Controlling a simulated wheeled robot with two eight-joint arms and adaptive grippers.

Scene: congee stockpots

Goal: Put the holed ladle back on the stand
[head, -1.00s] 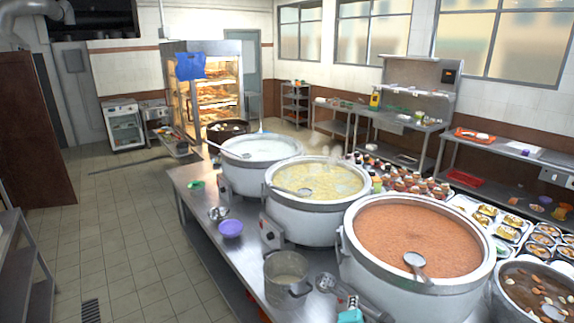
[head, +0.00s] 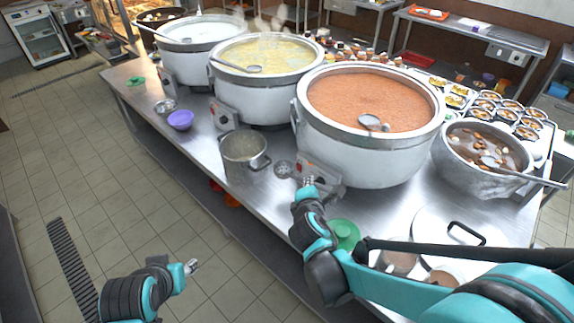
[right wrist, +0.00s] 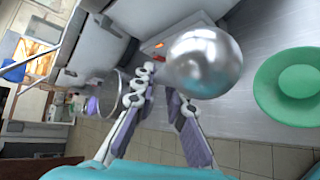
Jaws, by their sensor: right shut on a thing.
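My right gripper (head: 309,183) is above the front edge of the steel counter, and its fingers (right wrist: 160,112) also show in the right wrist view. It is shut on a ladle, whose round metal head (head: 284,168) is beside the fingertips, right of the small steel pot. The ladle's shiny bowl (right wrist: 200,62) looms large in the right wrist view. Its holes are not clear, and its handle is mostly hidden at the fingers. My left gripper (head: 191,266) is over the floor at lower left, too small to judge. I cannot make out the stand.
A steel pot (head: 244,158) and a purple bowl (head: 180,120) are on the counter. Large stockpots (head: 365,140) stand behind. A green dish (head: 344,233) and a steel lid (head: 462,238) lie near my right arm. A soup pan (head: 480,175) stands at right.

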